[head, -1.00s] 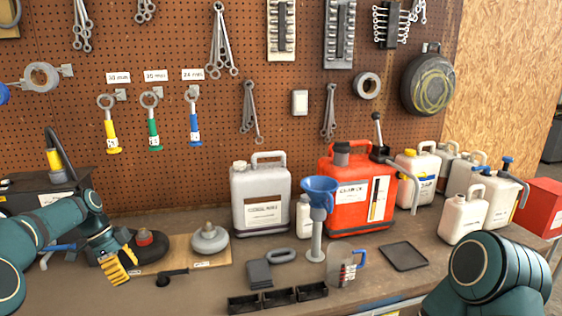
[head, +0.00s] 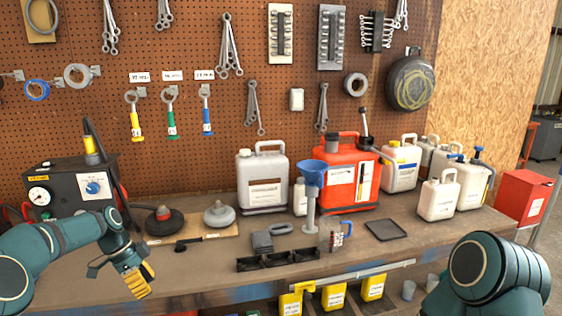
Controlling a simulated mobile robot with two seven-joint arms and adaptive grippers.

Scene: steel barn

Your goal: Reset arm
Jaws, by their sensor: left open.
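My left gripper (head: 140,281) has yellow finger pads and hangs in front of the bench's left front edge, pointing down. It is open, and I see nothing between its fingers. My right arm shows at the bottom right, but its gripper is out of the picture. The wooden board (head: 205,231) on the bench bears a dark round piece with a red knob (head: 164,220) and a grey round piece (head: 219,214). A black-handled tool (head: 195,241) lies at the board's front.
The bench (head: 385,251) holds a white canister (head: 262,182), a red canister (head: 350,170), a blue funnel (head: 312,178), a black divided tray (head: 278,261) and a gauge box (head: 73,188). Yellow containers (head: 333,296) stand below. Tools hang on the pegboard (head: 190,50).

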